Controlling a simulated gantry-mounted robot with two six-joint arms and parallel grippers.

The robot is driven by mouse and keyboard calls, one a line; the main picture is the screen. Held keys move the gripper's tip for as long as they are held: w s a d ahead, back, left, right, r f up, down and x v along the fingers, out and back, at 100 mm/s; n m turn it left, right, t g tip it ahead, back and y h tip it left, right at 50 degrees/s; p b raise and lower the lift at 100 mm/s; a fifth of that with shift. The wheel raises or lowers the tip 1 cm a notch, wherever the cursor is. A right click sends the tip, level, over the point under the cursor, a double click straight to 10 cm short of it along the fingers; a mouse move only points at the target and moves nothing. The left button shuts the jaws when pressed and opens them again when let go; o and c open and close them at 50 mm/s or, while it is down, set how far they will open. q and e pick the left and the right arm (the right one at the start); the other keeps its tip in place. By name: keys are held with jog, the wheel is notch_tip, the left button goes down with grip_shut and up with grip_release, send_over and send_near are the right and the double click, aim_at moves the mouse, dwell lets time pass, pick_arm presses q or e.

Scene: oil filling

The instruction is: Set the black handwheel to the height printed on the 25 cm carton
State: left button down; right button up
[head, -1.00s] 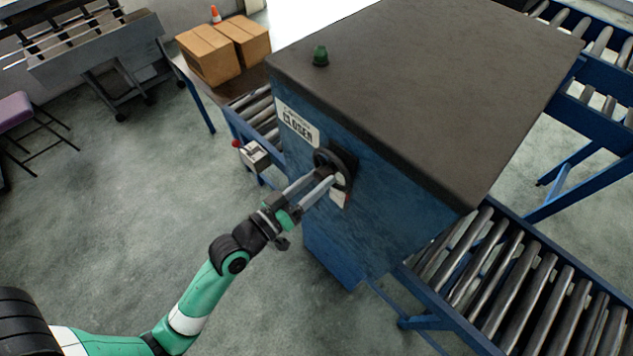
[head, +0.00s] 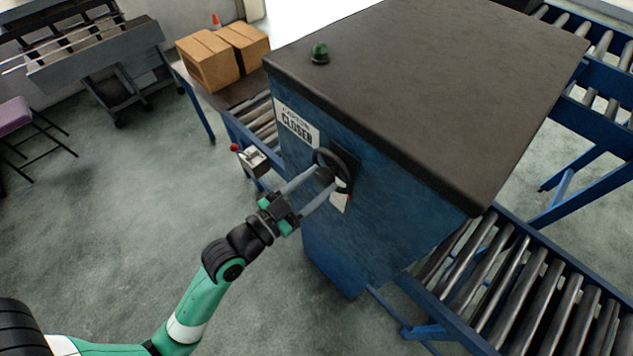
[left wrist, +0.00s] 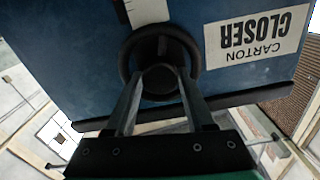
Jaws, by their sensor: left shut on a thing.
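The black handwheel (head: 345,160) is on the blue side face of the carton closer (head: 390,215). In the left wrist view the round wheel rim (left wrist: 160,31) surrounds the fingertips. My left gripper (head: 328,178) is shut on the wheel's middle part, with its two fingers reaching inside the rim; the fingertips also show in the left wrist view (left wrist: 160,72). A white scale plate (left wrist: 146,10) with black marks is beside the wheel, and its figures cannot be read. Two brown cartons (head: 207,61) stand at the back left; no printed height is legible. My right gripper is not in view.
A "CARTON CLOSER" label (head: 296,124) is left of the wheel. A small box with a red knob (head: 254,158) sticks out at the machine's left. A green dome (head: 320,53) is on top. Roller conveyors (head: 510,275) run at the right. Open floor lies left.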

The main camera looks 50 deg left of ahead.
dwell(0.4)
pick_arm(q)
jog(key=shift+c, duration=1.3)
grip_release()
jog(key=s, duration=1.1)
jog(key=shift+s+d, duration=0.3)
jog(key=shift+d, duration=0.05)
